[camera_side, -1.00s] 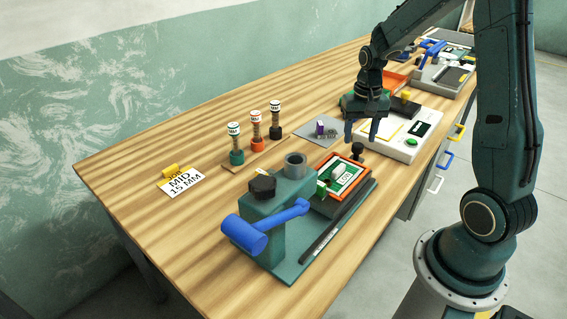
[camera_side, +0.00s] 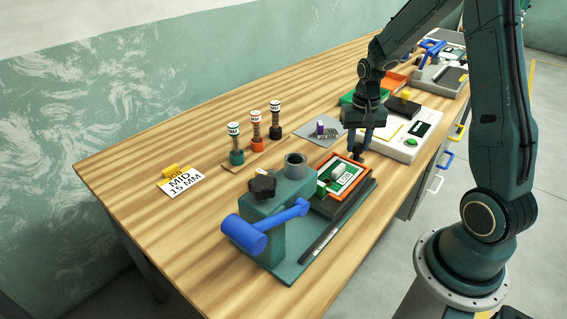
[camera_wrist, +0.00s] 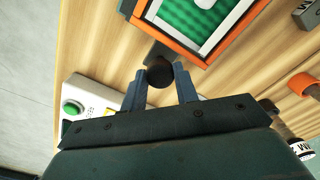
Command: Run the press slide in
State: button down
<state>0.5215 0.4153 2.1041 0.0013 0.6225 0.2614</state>
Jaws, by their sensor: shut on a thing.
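The press (camera_side: 275,217) is a green block on a base plate, with a blue lever (camera_side: 247,234) and a black knob on top. Its slide (camera_side: 333,196) is an orange-rimmed tray holding a white card with a green panel, lying out to the right of the press body. The slide's rim also shows at the top of the wrist view (camera_wrist: 180,50). A round black handle knob (camera_wrist: 160,73) sits at the slide's outer end. My gripper (camera_side: 360,146) is down at that end. In the wrist view its blue fingers (camera_wrist: 160,92) are shut on the knob.
A white device with a green button (camera_side: 411,142) stands just behind my gripper. Several capped tubes (camera_side: 256,129) stand on a wooden strip at the back. A card reading MID 15 MM (camera_side: 181,182) lies at the left. A grey pad (camera_side: 307,131) lies behind the press.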

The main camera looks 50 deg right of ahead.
aim_at(334, 171)
jog(key=a, duration=1.2)
jog(key=shift+a, duration=0.25)
jog(key=c, duration=1.1)
grip_release()
jog(key=shift+o, duration=0.2)
jog(key=shift+r, duration=0.15)
jog(key=shift+r, duration=0.55)
notch_tip(334, 171, up, 12)
jog(key=shift+r, duration=0.25)
